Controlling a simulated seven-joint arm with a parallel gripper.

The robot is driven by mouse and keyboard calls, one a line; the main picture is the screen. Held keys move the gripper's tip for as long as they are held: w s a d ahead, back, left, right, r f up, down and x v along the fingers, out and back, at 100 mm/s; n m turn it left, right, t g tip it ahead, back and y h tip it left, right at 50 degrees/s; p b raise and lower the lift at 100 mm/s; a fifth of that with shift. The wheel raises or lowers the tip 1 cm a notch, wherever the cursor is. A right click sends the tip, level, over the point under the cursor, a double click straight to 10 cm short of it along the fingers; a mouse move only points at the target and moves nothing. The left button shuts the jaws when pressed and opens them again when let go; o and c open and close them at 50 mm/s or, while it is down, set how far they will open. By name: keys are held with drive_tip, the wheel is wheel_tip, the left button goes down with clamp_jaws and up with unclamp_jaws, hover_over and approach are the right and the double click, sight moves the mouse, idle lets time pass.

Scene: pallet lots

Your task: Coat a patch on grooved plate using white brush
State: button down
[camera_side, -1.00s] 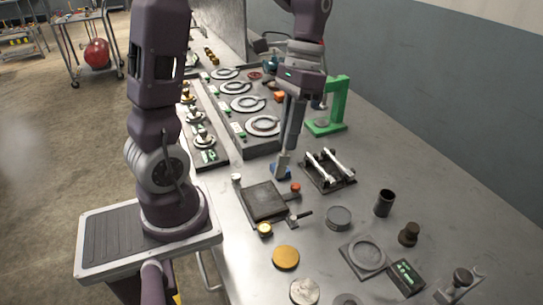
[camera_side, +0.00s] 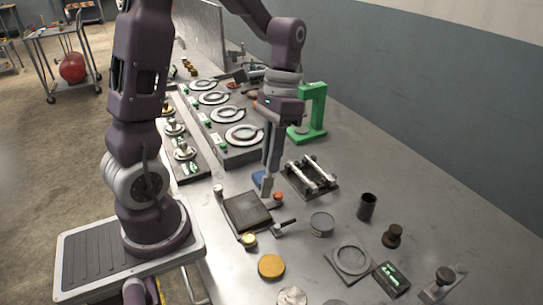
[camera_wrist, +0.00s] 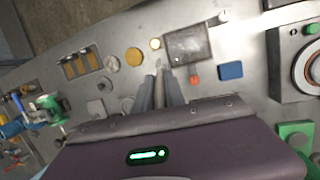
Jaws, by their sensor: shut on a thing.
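A dark square plate (camera_side: 247,212), which I take for the grooved plate, lies in a frame with small knobs at its corners. It also shows in the wrist view (camera_wrist: 189,46); its grooves are too small to make out. My gripper (camera_side: 268,174) points down just beyond the plate's far edge. It is shut on a slim pale thing (camera_side: 266,187), likely the white brush, whose tip (camera_wrist: 156,70) shows past the fingers (camera_wrist: 160,80) in the wrist view. I cannot tell whether the tip touches anything. Most of the held thing is hidden by the fingers.
A blue block (camera_side: 257,180) stands close behind my gripper. A rack with two white bars (camera_side: 310,173) is to its right. A grey round tin (camera_side: 321,223), a yellow disc (camera_side: 271,266) and a black cup (camera_side: 367,206) stand nearer. A green stand (camera_side: 311,115) is behind.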

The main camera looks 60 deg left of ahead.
sight(271, 178)
drive_tip(key=shift+f, duration=3)
wheel_tip(271, 178, down, 2)
drive_tip(key=shift+a+f, duration=0.1)
drive_tip(key=shift+a, duration=0.05)
drive_tip(key=shift+a+r, duration=0.2)
drive_tip(key=shift+a, duration=0.65)
drive_tip(key=s+a, duration=0.2)
drive_tip(key=a, duration=0.8)
drive_tip(key=shift+w+d, duration=0.2)
drive_tip(key=shift+d, duration=5.7)
drive_tip(key=shift+s+d+f, duration=0.1)
drive_tip(key=shift+s+f, duration=0.4)
drive_tip(key=shift+s, duration=0.1)
drive_tip(key=shift+s+a+f, duration=0.15)
drive_tip(key=shift+a+f, duration=0.15)
drive_tip(key=shift+a, duration=0.7)
drive_tip(key=a, duration=0.2)
drive_tip(key=a+r, duration=0.1)
drive_tip(key=a, duration=0.2)
drive_tip(key=shift+a+r, duration=0.2)
drive_tip(key=shift+a, duration=0.05)
drive_tip(key=s+a, duration=0.2)
drive_tip(key=a, duration=0.2)
drive_tip(key=shift+w+d+f, duration=0.1)
drive_tip(key=shift+d, duration=2.75)
drive_tip(key=shift+w+d+f, duration=0.1)
drive_tip(key=shift+d, duration=2.75)
wheel_tip(271, 178, up, 9)
drive_tip(key=shift+f, duration=0.15)
